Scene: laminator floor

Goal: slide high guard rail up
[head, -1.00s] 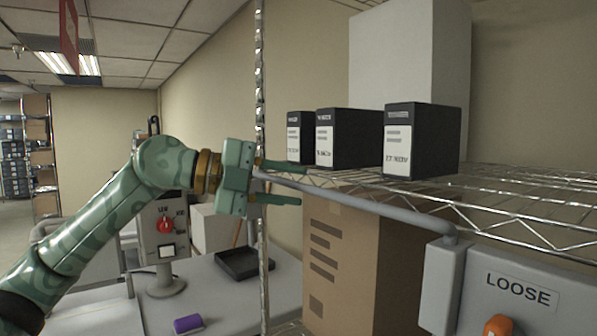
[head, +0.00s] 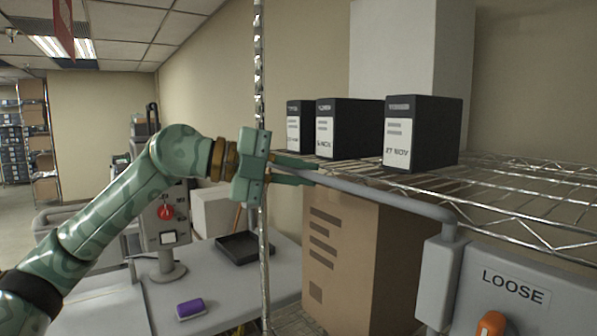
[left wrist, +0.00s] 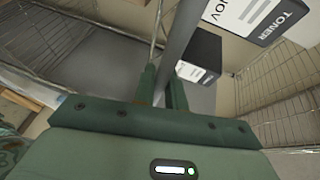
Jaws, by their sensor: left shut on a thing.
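The high guard rail (head: 390,201) is a grey round bar. It runs from my left gripper along the front of the wire shelf to a bend above a grey bracket (head: 440,283) at the right. A short upright piece shows between the bend and the bracket. My left gripper (head: 306,174) is shut around the rail near its left end, which the gripper partly hides. In the left wrist view the rail (left wrist: 181,35) passes between the two green fingers (left wrist: 163,88). My right gripper is not in view.
Black toner boxes (head: 425,132) stand on the wire shelf (head: 510,192) behind the rail. A cardboard box (head: 340,258) is below it. A metal shelf post (head: 259,80) rises beside my gripper. An orange knob (head: 491,323) sits under a LOOSE label (head: 515,287).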

